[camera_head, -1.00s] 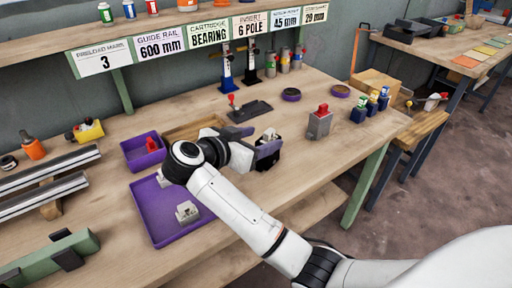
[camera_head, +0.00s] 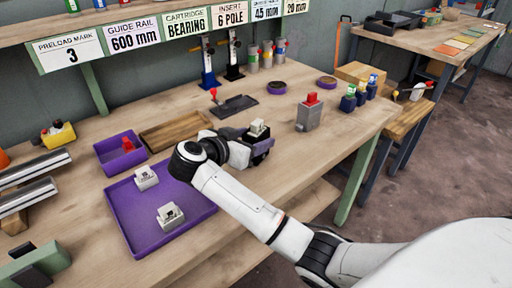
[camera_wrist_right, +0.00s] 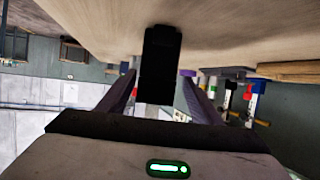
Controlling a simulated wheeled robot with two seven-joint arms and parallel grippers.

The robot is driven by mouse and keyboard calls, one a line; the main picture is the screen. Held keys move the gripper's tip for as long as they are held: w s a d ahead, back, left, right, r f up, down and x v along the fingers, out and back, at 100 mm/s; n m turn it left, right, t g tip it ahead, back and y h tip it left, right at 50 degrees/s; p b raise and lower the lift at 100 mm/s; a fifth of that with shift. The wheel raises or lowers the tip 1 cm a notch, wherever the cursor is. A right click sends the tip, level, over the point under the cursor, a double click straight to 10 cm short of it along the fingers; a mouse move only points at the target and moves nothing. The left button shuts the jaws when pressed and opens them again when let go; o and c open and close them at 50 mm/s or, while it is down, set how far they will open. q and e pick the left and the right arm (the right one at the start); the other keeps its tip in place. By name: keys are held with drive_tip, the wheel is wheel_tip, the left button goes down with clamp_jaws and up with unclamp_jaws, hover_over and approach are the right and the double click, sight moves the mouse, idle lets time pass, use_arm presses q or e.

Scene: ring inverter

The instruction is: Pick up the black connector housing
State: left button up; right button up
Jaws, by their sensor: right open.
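In the right wrist view a black block (camera_wrist_right: 159,65), which looks like the connector housing, stands between the two fingers of my right gripper (camera_wrist_right: 160,100). Gaps show on both sides of it. In the head view my right gripper (camera_head: 262,143) is low over the middle of the bench. A pale connector-like piece (camera_head: 257,127) with dark marks shows at its jaws; I cannot tell whether this is the same block. The jaws are open, and the arm partly hides that spot. My left gripper is not in view.
A purple tray (camera_head: 128,222) with two pale connector pieces (camera_head: 147,178) lies left of my right arm. A small purple bin (camera_head: 108,155) and a wooden tray (camera_head: 175,131) are behind it. A grey block with a red top (camera_head: 310,113) stands to the right.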

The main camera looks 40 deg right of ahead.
drive_tip(key=x, duration=0.4)
drive_tip(key=shift+s+d, duration=0.15)
drive_tip(key=shift+d, duration=0.3)
